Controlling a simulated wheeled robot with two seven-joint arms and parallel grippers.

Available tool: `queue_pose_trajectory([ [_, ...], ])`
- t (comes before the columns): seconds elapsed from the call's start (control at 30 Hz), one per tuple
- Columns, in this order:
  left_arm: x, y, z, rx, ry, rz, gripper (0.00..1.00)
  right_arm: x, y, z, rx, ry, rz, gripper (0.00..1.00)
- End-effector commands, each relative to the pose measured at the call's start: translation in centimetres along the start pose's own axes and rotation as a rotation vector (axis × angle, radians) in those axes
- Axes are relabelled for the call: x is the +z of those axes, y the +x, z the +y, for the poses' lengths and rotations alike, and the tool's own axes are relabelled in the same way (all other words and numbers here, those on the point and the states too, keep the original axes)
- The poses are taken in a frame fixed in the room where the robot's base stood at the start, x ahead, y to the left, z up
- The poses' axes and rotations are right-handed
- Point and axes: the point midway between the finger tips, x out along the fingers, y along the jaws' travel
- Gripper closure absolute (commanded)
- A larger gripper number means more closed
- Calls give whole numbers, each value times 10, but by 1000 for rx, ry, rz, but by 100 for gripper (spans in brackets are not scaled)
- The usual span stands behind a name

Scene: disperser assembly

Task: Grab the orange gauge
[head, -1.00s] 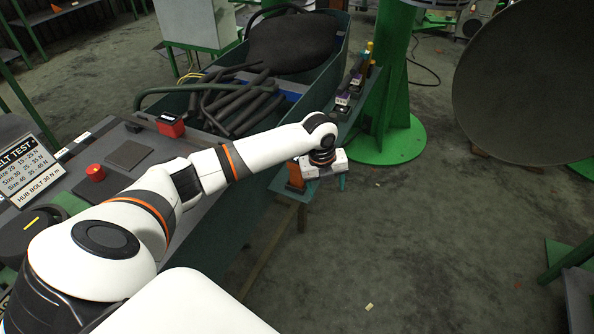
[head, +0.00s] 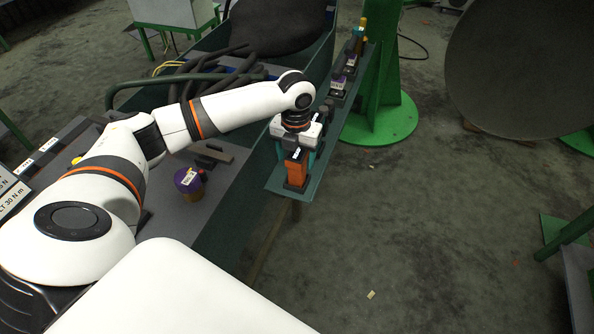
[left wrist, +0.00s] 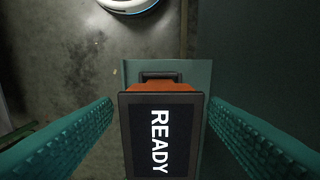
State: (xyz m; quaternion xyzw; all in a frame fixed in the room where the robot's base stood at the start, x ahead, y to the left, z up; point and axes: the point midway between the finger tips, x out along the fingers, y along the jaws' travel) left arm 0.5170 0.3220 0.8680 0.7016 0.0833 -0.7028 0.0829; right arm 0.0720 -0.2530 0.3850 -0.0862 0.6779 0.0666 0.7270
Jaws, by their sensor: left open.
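The orange gauge (head: 296,170) stands on the near end of a narrow green shelf (head: 314,185). In the left wrist view its dark screen (left wrist: 160,140) reads "READY", with an orange body edge and a dark handle behind it. My left gripper (head: 296,150) is right above the gauge, pointing down. In the left wrist view its two teal fingers (left wrist: 160,138) are open, one on each side of the gauge, with gaps between them and it. My right gripper is not in view.
Other gauges (head: 338,85) stand farther along the shelf. A purple-topped device (head: 188,181) sits on the grey bench at left. A green pillar (head: 380,90) stands behind the shelf. Open floor lies to the right.

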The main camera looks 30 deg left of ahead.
Motion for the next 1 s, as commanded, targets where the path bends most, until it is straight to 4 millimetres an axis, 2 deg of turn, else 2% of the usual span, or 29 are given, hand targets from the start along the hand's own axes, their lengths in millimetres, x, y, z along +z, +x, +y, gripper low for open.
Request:
queue_pose_trajectory([
  [0.13, -3, 13, 1, 1, 0, -3, 33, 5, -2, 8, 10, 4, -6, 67],
  [0.3, -10, 38, 0, 0, 0, -2, 33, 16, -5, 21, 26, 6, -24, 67],
  [0.4, -10, 50, 0, 0, 0, -2, 33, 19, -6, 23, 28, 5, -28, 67],
  [0.7, -10, 54, 0, 0, 0, 1, 34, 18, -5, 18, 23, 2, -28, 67],
  [1.0, -10, 54, 0, 0, 0, 1, 83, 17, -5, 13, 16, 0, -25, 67],
])
